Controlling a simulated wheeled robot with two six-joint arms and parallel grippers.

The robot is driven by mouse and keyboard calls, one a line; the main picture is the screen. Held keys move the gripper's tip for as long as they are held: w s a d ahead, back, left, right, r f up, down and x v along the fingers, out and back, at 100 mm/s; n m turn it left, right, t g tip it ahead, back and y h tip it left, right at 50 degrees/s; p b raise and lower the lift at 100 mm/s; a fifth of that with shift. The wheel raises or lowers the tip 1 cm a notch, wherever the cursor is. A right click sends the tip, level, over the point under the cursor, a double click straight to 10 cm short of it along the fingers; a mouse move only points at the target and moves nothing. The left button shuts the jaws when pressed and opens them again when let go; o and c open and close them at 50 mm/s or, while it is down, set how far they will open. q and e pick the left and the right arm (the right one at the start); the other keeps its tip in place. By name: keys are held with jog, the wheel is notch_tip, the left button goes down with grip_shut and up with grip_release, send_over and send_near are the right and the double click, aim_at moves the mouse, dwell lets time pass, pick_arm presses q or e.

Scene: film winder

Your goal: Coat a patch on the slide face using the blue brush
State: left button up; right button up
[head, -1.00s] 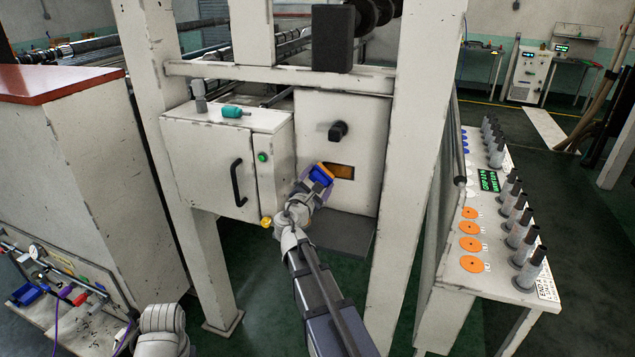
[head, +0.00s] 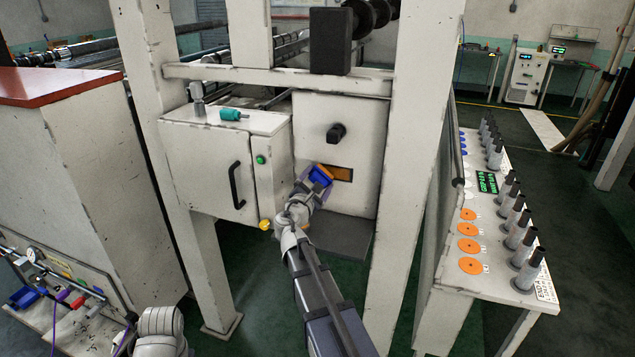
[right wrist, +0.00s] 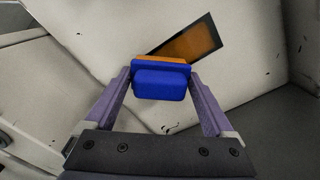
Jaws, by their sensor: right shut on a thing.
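The slide face shows as an orange-brown rectangle (head: 341,174) in the white panel under a black knob. It also shows in the right wrist view (right wrist: 190,50), partly covered by the brush. My right gripper (head: 316,180) is shut on the blue brush (head: 321,173). In the right wrist view the brush (right wrist: 160,84) sits between the two purple fingers, with an orange strip along its far edge. The brush overlaps the left end of the orange-brown rectangle; I cannot tell whether they touch. My left arm shows at the lower left, its gripper out of the picture.
A white cabinet (head: 215,165) with a black handle stands left of the panel, a teal-handled tool (head: 233,114) on top. A dark plate (head: 340,236) juts out below the panel. White frame posts stand on both sides. A table (head: 500,290) with orange discs and grey pegs is at right.

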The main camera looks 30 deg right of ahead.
jog(key=shift+w+d, duration=0.35)
jog(key=shift+d, duration=0.05)
jog(key=shift+s, duration=0.1)
jog(key=shift+s+d, duration=0.6)
jog(key=shift+s, duration=0.15)
jog(key=shift+s+d, duration=0.55)
jog(key=shift+s, duration=0.2)
jog(key=shift+s+d, duration=0.1)
jog(key=shift+s+d, duration=1.35)
jog(key=shift+s, duration=0.05)
jog(key=shift+w, duration=0.1)
